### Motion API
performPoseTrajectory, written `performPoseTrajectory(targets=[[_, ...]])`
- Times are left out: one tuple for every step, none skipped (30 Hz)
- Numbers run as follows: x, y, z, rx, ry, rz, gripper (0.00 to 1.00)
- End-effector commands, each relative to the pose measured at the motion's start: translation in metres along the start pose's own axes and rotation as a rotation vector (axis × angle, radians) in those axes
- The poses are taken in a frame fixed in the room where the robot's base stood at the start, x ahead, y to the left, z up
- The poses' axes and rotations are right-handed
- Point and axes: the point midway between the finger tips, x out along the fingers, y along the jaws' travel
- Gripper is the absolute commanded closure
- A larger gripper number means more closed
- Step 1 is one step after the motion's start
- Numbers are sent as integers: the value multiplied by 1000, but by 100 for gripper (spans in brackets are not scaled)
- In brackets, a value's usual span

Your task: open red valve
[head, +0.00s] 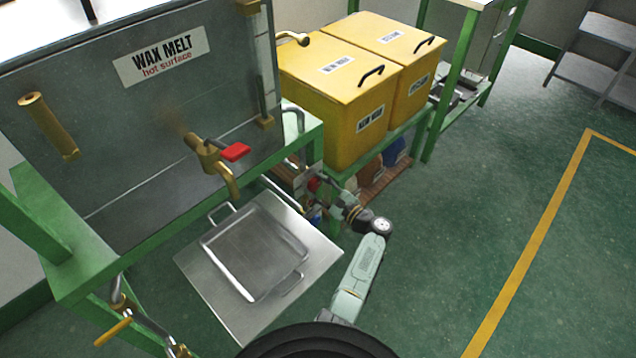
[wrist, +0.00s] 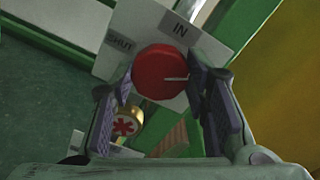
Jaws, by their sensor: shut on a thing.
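A round red valve knob (wrist: 160,72) with a pale line on its face sits in front of a white plate (wrist: 118,38) marked "IN" and "SHUT" in the wrist view. My gripper (wrist: 161,78) has one finger on each side of the knob and is shut on it. In the head view the red knob (head: 314,184) is small beside the green stand, with my gripper (head: 322,187) at it, partly hidden by my wrist. A separate red lever handle (head: 235,152) is on the brass tap of the wax melt tank (head: 130,125).
A brass fitting with a red star-shaped mark (wrist: 126,122) lies close to my left finger in the wrist view. A metal tray (head: 225,240) rests on a steel plate below the tap. Yellow bins (head: 345,120) stand behind. The green floor at right is clear.

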Motion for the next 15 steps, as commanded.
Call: performPoseTrajectory(targets=[[2,-4,4,43,0,-3,86],[2,-4,4,72,0,-3,86],[2,-3,4,109,0,-2,86],[2,-4,4,135,0,-2,86],[2,-4,4,162,0,-2,86],[2,-3,4,196,0,-2,86],[2,-4,4,220,-1,-2,86],[2,-4,4,245,-1,-2,86],[2,-3,3,276,-1,-2,86],[2,-3,3,298,-1,-2,86],[2,-3,3,319,-1,-2,86],[2,-3,3,345,-1,-2,86],[2,-3,3,365,0,-2,86],[2,-2,3,382,0,-2,86],[2,-3,3,404,0,-2,86]])
